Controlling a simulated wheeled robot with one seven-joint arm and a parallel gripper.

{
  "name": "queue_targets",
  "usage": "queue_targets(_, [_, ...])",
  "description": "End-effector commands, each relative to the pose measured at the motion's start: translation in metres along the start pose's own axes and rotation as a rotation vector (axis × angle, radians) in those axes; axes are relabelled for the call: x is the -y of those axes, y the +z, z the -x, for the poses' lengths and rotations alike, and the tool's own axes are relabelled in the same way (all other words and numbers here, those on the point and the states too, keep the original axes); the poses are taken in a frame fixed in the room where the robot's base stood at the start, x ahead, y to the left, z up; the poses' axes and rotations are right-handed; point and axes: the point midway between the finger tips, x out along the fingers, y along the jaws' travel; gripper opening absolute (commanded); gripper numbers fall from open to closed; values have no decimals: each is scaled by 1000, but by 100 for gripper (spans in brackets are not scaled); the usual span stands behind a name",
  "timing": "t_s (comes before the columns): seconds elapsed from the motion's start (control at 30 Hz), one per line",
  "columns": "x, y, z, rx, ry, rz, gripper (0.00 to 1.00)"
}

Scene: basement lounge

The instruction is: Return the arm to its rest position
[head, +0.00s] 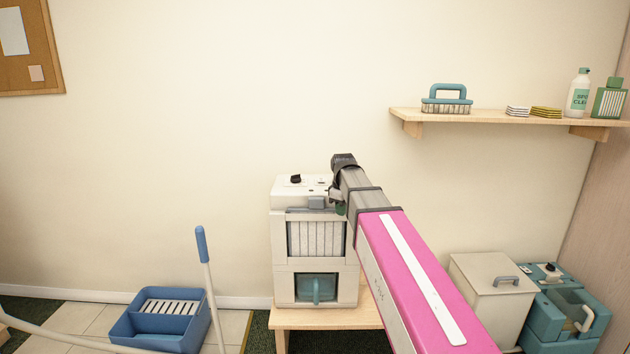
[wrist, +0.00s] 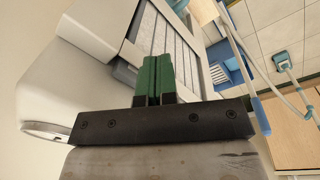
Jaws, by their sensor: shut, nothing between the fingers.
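My arm, grey with a pink link, reaches forward from the lower right in the head view. My gripper (head: 340,210) is at its far end, close to the upper right of a white appliance (head: 283,243). In the wrist view, the two green fingers of my gripper (wrist: 154,80) are together with nothing between them. They point at the slatted front of the appliance (wrist: 60,85). I cannot tell whether they touch it. My arm hides part of the appliance's right side.
The appliance stands on a low wooden bench (head: 310,318). A blue tub (head: 150,330) and an upright handle (head: 208,285) are at lower left. A white lidded bin (head: 490,290) and a teal machine (head: 570,320) stand at right, below a wall shelf (head: 480,119) holding a brush (head: 446,100) and bottles.

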Motion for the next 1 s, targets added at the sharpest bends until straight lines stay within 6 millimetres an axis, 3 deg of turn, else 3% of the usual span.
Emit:
queue_targets(0.03, [10,16,-21,5,-6,-54,0])
queue_targets(0.2, [32,54,-80,15,-17,-251,0])
queue_targets(0.6, [101,149,-190,45,-37,-714,0])
queue_targets(0.8, [134,187,-226,59,-42,-910,0])
queue_targets(1.0, [149,203,-240,64,-42,-1006,0])
